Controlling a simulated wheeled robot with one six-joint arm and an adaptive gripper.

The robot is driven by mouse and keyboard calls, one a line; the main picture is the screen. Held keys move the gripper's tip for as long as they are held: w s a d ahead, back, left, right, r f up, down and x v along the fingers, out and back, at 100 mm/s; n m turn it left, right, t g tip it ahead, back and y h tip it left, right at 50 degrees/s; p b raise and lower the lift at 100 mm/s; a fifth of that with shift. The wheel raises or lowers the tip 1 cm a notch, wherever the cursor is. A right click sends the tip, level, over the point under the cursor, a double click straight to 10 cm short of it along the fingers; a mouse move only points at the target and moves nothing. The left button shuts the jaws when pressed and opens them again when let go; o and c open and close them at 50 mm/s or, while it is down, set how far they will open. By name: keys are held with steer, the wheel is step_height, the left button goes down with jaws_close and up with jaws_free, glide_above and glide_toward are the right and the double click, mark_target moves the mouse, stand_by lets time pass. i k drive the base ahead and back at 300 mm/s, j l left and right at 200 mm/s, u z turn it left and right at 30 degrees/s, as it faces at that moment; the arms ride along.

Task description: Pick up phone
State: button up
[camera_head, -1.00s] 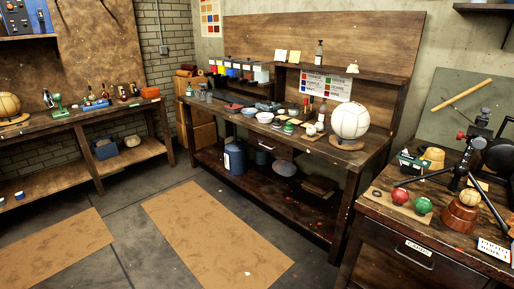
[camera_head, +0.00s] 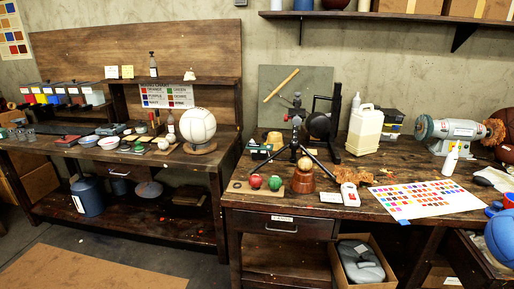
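I cannot make out a phone for certain in the head view. A small white object with a red part (camera_head: 349,194) lies on the right workbench (camera_head: 395,165), beside a white card (camera_head: 331,198). It is too small to tell what it is. My gripper is not in view.
The right bench holds a black tripod (camera_head: 296,140), red and green balls (camera_head: 275,183), a white jug (camera_head: 365,130), a colour chart (camera_head: 428,199) and a grinder (camera_head: 455,135). A white ball (camera_head: 198,126) stands on the left bench (camera_head: 75,160). Floor shows at lower left.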

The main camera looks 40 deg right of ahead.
mark_target(250, 146)
steer(key=i+j+u, duration=0.25)
steer(key=i, duration=0.55)
steer(key=i+u, duration=0.25)
steer(key=i, duration=0.55)
steer(key=i+z, duration=0.25)
steer(key=i, duration=0.15)
steer(key=i+j+z, duration=0.55)
steer(key=i, duration=0.25)
steer(key=l, duration=0.1)
